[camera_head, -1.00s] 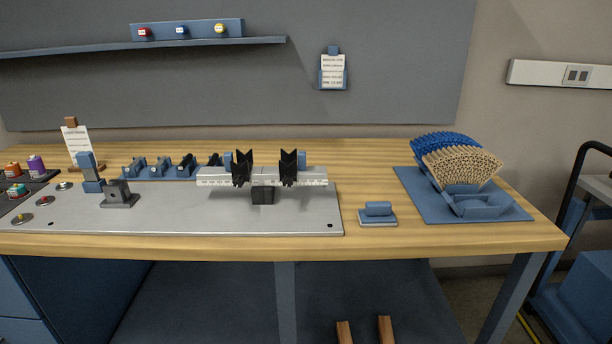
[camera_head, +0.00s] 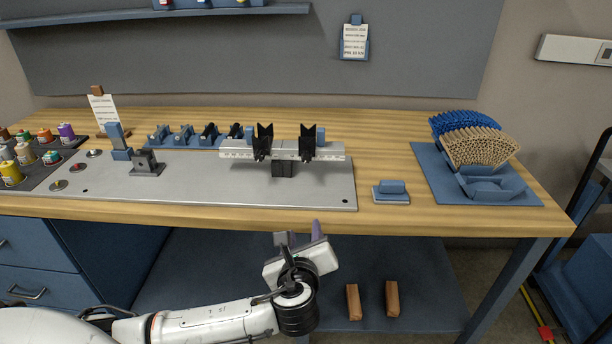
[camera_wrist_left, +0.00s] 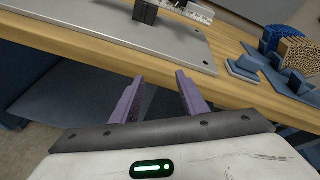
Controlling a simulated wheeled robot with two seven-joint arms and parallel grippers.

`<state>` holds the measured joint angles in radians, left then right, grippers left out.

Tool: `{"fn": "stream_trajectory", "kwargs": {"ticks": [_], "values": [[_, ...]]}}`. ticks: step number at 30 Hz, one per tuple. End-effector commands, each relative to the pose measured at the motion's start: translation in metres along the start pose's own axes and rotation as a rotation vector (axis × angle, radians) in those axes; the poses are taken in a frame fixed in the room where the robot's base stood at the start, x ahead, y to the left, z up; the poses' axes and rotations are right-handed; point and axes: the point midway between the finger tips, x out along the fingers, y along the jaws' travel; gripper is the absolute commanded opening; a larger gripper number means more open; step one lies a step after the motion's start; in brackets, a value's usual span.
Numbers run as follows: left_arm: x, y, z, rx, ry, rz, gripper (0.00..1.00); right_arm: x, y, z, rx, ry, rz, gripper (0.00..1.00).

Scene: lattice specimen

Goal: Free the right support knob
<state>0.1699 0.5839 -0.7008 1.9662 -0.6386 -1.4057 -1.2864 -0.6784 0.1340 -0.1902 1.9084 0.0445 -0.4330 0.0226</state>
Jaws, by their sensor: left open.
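Two black V-shaped supports stand on a pale, scale-marked rail (camera_head: 235,153) above the grey plate (camera_head: 220,190). The right support (camera_head: 308,143) is upright, with a small blue part (camera_head: 321,135) at its back right. I cannot tell whether that part is its knob; no knob shows clearly. The left support (camera_head: 263,142) stands apart from it on the same rail. My left gripper (camera_head: 299,238) is open and empty at the table's front edge, below and in front of the rail. In the left wrist view its two purple fingers (camera_wrist_left: 159,88) are spread apart. My right gripper is out of view.
A small blue block on a base (camera_head: 391,192) sits right of the plate. Blue and tan lattice pieces (camera_head: 480,148) stand on a blue mat (camera_head: 425,165). Several dark clamp-like parts (camera_head: 184,133) line the back. Bare wood (camera_head: 385,150) lies between rail and mat.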

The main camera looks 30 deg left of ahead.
Motion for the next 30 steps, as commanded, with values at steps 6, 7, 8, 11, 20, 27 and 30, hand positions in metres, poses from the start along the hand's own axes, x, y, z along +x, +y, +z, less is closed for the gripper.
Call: {"fn": "stream_trajectory", "kwargs": {"ticks": [6,7,8,11,20,27,30], "values": [[0.037,-0.035,0.075,0.526,-0.301,-0.065,0.4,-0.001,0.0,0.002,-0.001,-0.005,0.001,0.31],[0.038,-0.036,0.079,0.559,-0.32,-0.064,0.4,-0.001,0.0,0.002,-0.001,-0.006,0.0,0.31],[0.04,-0.038,0.083,0.585,-0.335,-0.064,0.4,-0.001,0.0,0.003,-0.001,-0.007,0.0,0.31],[0.047,-0.041,0.089,0.623,-0.355,-0.062,0.4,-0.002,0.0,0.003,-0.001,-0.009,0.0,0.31],[0.095,-0.049,0.105,0.618,-0.353,-0.06,0.4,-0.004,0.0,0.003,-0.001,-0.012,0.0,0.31],[0.128,-0.055,0.114,0.616,-0.35,-0.062,0.4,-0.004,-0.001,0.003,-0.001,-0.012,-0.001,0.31],[0.134,-0.056,0.116,0.616,-0.349,-0.063,0.4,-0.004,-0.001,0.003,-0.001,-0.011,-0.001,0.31]]}}
